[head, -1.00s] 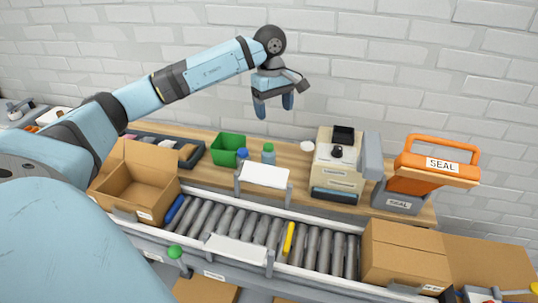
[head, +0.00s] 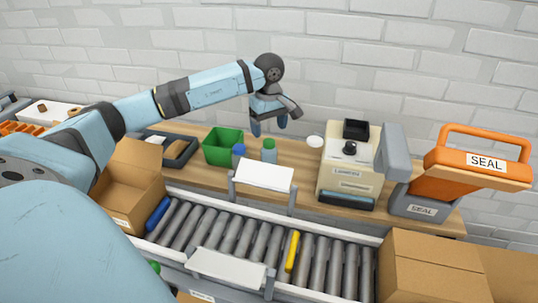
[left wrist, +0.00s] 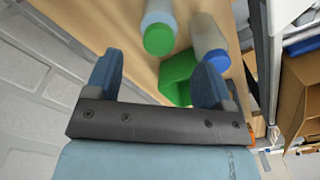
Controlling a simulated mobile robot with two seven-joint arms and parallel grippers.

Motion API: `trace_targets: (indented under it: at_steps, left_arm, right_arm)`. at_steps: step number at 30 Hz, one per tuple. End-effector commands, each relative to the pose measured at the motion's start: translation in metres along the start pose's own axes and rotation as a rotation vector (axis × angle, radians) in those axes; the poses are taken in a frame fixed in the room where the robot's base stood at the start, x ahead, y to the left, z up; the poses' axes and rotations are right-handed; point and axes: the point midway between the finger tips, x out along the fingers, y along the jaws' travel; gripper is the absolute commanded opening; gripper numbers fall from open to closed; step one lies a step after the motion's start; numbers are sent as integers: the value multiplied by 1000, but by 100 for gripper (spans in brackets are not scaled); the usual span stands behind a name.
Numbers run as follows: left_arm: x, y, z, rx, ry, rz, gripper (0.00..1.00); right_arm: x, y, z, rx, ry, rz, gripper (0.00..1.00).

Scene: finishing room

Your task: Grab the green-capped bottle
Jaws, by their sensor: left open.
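The green-capped bottle (head: 269,152) stands upright on the wooden bench at the back, its body pale blue-grey. It also shows in the left wrist view (left wrist: 160,32), at the top, ahead of the gap between the fingers. My left gripper (head: 269,125) is open and empty, pointing down just above the green cap. Its two blue fingers also show in the left wrist view (left wrist: 158,80), apart from the bottle. A blue-capped bottle (head: 239,154) stands just left of the green-capped one. My right gripper is not in view.
A green bin (head: 222,146) is left of the bottles. A white sign panel (head: 264,176) stands in front of them. A label printer (head: 345,175) and an orange sealer (head: 465,168) stand to the right. The roller conveyor (head: 228,235) runs in front, with cardboard boxes at both ends.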

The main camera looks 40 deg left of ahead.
Motion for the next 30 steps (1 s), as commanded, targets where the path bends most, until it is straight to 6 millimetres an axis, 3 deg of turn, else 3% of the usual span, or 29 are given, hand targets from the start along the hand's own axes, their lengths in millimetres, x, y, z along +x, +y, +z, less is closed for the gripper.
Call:
trace_targets:
  at_steps: [8,15,23,30]
  left_arm:
    - [18,0,0,0,-2,-1,76]
    - [54,1,-1,0,-2,-1,76]
    - [59,1,-2,1,0,1,76]
    - [59,1,-2,0,0,1,23]
  right_arm:
    - [2,-1,-4,-3,8,-3,43]
    - [3,-2,-7,0,13,-4,43]
    - [3,-3,-8,5,15,-3,43]
    - [3,-3,-8,5,14,-2,43]
